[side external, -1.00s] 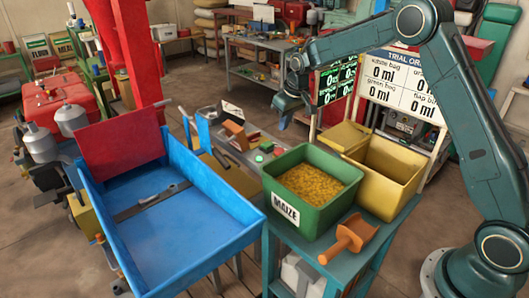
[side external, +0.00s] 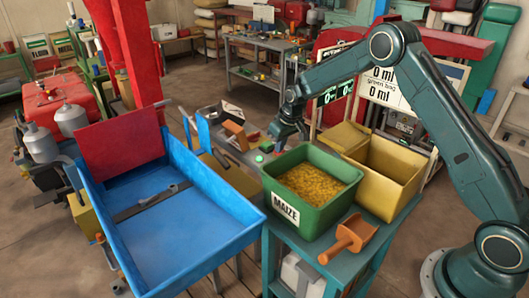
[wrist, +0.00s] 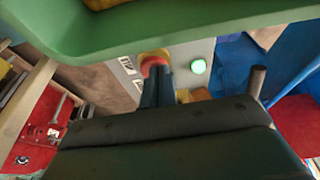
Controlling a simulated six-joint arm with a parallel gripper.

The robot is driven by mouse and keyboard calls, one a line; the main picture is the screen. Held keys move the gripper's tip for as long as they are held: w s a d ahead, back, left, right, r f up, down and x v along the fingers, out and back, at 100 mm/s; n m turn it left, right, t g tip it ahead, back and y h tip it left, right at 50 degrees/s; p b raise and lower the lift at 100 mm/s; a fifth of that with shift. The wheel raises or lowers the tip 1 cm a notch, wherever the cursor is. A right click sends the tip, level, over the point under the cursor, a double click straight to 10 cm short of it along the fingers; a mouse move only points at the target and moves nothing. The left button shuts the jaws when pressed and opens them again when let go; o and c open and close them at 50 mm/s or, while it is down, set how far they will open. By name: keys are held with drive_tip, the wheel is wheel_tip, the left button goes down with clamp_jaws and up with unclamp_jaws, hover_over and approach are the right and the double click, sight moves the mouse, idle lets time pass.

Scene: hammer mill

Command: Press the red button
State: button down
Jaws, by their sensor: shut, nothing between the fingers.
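The red button (wrist: 153,61) with a yellow ring shows in the wrist view on a pale panel (wrist: 178,52), just beyond my fingertips and partly covered by them. A lit green button (wrist: 198,67) sits to its right; it also shows in the side view (side external: 259,158). My gripper (wrist: 157,70) is shut and empty, its fingers lined up over the red button. In the side view my gripper (side external: 277,142) is low over the panel, behind the green maize bin, and hides most of the red button. I cannot tell whether the fingertips touch it.
The green maize bin (side external: 288,215) stands close in front of my gripper. A yellow bin (side external: 385,180) is to its right and an orange scoop (side external: 348,240) lies in front. A blue hopper (side external: 240,225) is at the left. An orange-brown block (side external: 234,132) stands left of my gripper.

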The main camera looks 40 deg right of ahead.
drive_tip(key=shift+s+f, duration=0.15)
drive_tip(key=shift+f, duration=1.1)
drive_tip(key=r, duration=0.5)
drive_tip(key=shift+w+r, duration=0.3)
drive_tip(key=shift+r, duration=0.05)
drive_tip(key=v, duration=0.9)
drive_tip(key=shift+r, duration=0.4)
drive_tip(key=shift+s, duration=0.15)
